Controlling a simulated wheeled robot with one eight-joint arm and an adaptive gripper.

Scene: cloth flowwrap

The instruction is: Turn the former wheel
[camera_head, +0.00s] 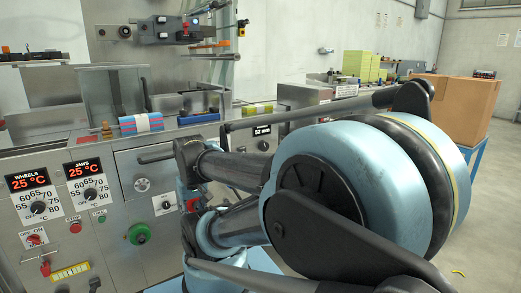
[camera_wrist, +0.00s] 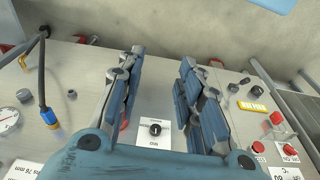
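I cannot tell for sure which part is the former wheel, as no readable label names it. A green round knob (camera_head: 139,233) sits on the machine's front panel in the head view, left of my arm. A display reading 52 mm (camera_head: 262,130) stands behind my arm. In the wrist view my gripper (camera_wrist: 158,75) is open, with its two blue-padded fingers wide apart and nothing between the pads. A small black knob on a white label (camera_wrist: 155,129) shows beyond the gap. Something red is partly hidden behind the left finger. My arm covers much of the panel in the head view.
Two 25 °C displays (camera_head: 30,178) with dials stand at the left, above a red stop button (camera_head: 75,227). A bar handle (camera_head: 156,156) sticks out from the panel. In the wrist view, a cable with a blue plug (camera_wrist: 46,114) hangs left; red buttons (camera_wrist: 277,119) sit right.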

